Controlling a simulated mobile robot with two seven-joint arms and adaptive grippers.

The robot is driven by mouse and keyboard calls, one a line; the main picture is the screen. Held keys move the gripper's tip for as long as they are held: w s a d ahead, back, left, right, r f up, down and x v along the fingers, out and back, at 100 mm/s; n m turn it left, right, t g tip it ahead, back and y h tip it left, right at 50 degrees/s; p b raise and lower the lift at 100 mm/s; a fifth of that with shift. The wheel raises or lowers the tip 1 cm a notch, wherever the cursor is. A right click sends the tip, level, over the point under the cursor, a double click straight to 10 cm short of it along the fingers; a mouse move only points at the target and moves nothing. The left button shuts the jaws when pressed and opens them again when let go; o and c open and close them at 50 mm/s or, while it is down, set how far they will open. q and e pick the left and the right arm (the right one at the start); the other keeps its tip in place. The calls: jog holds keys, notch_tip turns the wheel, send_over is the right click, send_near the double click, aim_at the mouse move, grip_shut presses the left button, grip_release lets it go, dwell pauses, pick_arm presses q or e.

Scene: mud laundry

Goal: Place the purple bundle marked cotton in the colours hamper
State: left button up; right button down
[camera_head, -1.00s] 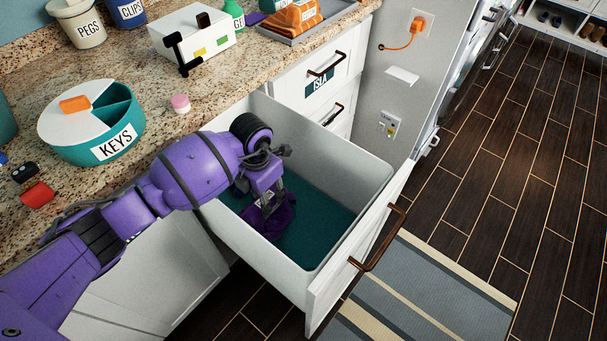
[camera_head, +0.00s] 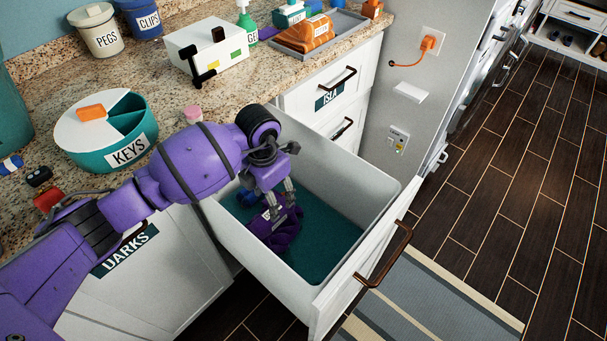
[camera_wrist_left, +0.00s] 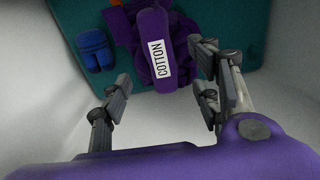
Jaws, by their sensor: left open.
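The purple bundle (camera_head: 270,236) lies in the open white pull-out drawer (camera_head: 268,276), on its teal bottom. In the left wrist view the bundle (camera_wrist_left: 152,28) shows its white COTTON label. My left gripper (camera_head: 282,200) is down inside the drawer, pointing at the bundle. In the left wrist view its fingers (camera_wrist_left: 160,97) are spread apart with nothing between them, and the bundle lies beyond the tips. No colours label shows on this drawer. My right gripper is in neither view.
A blue bundle (camera_wrist_left: 93,48) and a bit of orange lie beside the purple one. A door marked DARKS (camera_head: 124,250) is left of the drawer. The KEYS bowl (camera_head: 82,152), a white box (camera_head: 213,62) and a grey tray (camera_head: 342,22) stand on the counter.

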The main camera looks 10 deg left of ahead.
pick_arm(q)
notch_tip(320, 180, up, 6)
jog(key=shift+r, duration=0.2)
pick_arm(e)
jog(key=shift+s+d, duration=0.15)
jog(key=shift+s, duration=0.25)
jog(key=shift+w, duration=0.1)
